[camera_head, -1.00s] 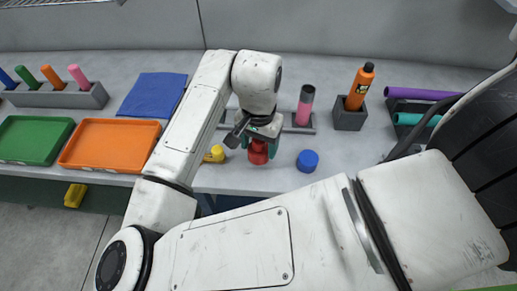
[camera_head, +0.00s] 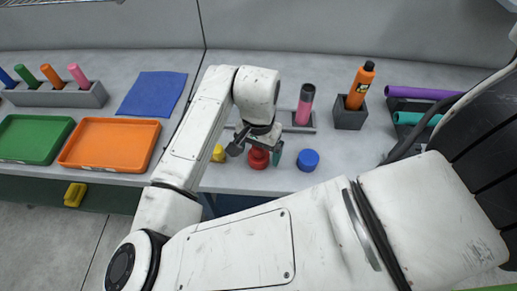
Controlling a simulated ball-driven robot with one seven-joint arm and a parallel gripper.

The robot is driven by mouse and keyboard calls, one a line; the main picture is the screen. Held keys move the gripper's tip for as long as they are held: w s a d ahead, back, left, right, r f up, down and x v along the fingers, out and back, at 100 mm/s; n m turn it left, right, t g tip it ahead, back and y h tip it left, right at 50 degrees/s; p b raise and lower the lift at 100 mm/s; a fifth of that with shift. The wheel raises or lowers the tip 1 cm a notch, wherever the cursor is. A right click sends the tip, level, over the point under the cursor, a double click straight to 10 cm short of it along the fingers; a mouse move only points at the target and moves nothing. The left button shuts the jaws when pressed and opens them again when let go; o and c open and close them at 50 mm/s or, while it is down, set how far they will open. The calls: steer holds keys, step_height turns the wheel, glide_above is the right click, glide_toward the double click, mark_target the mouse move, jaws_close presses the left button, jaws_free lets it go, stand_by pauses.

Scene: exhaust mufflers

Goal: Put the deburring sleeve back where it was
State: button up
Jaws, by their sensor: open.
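A red round piece (camera_head: 258,159) stands on the grey table near its front edge, with a knob-like top. I cannot tell for certain whether it is the deburring sleeve. My gripper (camera_head: 261,153) is open over it, one teal finger to its right; the other finger is partly hidden by the wrist. The red piece shows between and below the fingers, and I cannot tell whether they touch it. A pink cylinder with a black top (camera_head: 305,104) stands in a grey holder (camera_head: 300,127) behind, which my arm partly covers.
A blue round piece (camera_head: 308,160) stands to the right, a yellow piece (camera_head: 218,153) close to the left. An orange bottle (camera_head: 360,86) stands in a grey block. Orange (camera_head: 109,145) and green (camera_head: 36,139) trays and a blue cloth (camera_head: 153,93) lie left. Purple and teal tubes lie right.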

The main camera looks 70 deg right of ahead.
steer(key=shift+r, duration=0.1)
step_height(320, 180, up, 12)
steer(key=shift+r, duration=0.1)
stand_by(0.4)
stand_by(1.5)
